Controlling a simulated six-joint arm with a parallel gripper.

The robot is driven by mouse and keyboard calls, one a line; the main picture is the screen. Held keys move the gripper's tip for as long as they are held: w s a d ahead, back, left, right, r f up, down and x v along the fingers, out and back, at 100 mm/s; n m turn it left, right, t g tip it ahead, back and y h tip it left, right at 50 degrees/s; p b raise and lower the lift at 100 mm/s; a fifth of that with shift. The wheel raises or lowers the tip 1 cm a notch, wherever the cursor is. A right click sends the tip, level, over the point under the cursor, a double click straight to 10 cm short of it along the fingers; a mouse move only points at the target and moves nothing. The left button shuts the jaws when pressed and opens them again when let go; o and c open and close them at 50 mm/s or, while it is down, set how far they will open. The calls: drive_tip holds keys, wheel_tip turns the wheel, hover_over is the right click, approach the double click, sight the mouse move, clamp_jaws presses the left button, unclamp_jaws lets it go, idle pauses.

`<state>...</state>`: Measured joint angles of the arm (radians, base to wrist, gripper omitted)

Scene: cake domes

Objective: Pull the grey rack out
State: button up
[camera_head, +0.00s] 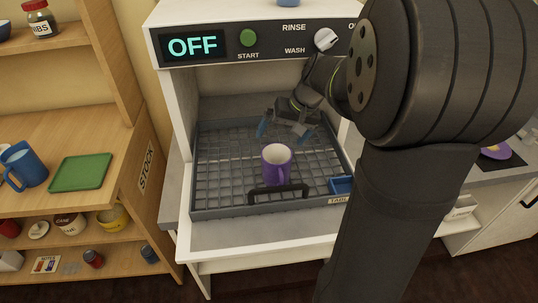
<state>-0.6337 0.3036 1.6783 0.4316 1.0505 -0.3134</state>
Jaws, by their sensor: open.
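The grey rack (222,172) is a gridded tray sitting in the open white dishwasher, with a black handle (279,190) at its front edge. A purple mug (277,163) stands upright on the rack, behind the handle. A small blue item (341,185) is at the rack's front right corner. My gripper (286,130) is open above the rear part of the rack, behind the mug, with its blue-tipped fingers spread apart. Nothing shows between the fingers. My arm hides the right side of the dishwasher.
The dishwasher panel (215,47) reads OFF, with a green START button (248,38) and a knob (326,39). A wooden shelf at left holds a blue mug (22,166) and a green tray (81,172). A bare ledge (250,232) lies in front of the rack.

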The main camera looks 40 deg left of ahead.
drive_tip(key=v, duration=0.9)
drive_tip(key=shift+d+r, duration=0.15)
drive_tip(key=shift+r, duration=0.15)
